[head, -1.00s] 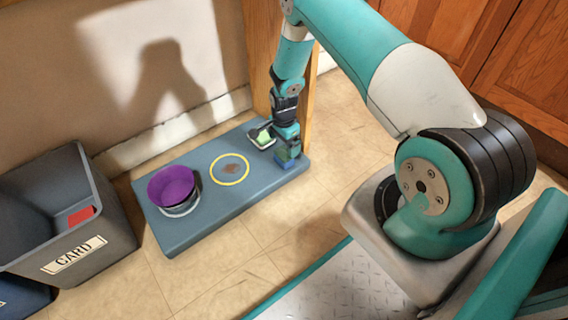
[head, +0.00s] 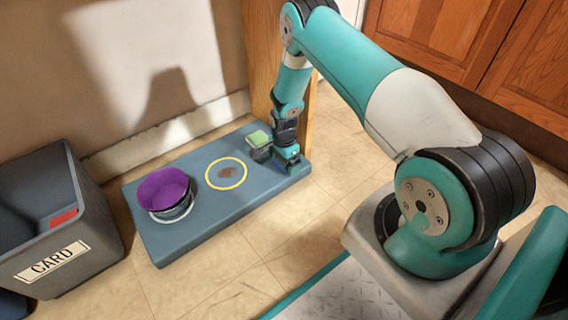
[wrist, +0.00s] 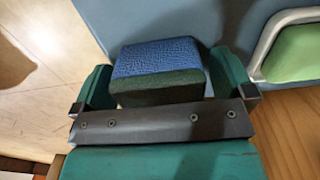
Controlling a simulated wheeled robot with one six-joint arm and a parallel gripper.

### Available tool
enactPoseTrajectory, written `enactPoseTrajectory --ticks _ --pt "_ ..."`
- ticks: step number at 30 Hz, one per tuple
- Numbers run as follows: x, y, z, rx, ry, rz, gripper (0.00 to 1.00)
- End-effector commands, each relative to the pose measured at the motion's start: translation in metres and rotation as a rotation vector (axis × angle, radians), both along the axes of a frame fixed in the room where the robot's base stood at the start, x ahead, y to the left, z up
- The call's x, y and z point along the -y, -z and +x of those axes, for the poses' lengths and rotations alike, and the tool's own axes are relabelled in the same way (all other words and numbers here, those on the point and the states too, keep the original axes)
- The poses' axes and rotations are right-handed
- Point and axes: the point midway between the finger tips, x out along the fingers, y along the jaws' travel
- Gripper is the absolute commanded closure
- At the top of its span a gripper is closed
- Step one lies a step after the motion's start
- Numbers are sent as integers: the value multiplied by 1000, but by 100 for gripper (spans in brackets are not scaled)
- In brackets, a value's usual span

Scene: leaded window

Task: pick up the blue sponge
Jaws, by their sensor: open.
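The blue sponge (wrist: 158,58) has a blue textured top and a dark green side. In the wrist view it sits between the two teal fingers of my open gripper (wrist: 160,84), with a narrow gap showing on the right and a thin one on the left. In the head view my gripper (head: 288,158) is down at the right end of the blue-grey mat (head: 232,202), and it mostly hides the sponge there.
A green sponge in a metal-rimmed dish (head: 258,140) stands close to my gripper; the dish edge (wrist: 265,45) shows in the wrist view. A purple bowl (head: 164,188) sits on the mat left of a yellow ring (head: 243,180). A grey CARD bin (head: 95,215) stands left. A wooden post (head: 262,70) rises behind.

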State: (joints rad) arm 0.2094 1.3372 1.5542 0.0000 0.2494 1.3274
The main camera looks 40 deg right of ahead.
Motion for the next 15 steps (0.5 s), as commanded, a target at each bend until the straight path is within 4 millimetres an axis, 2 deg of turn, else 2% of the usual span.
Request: enactPoseTrajectory --ticks 1,7,15 --pt "0 -1 0 0 0 0 0" --pt "0 -1 0 0 0 0 46" --pt "0 -1 0 -1 0 0 48"
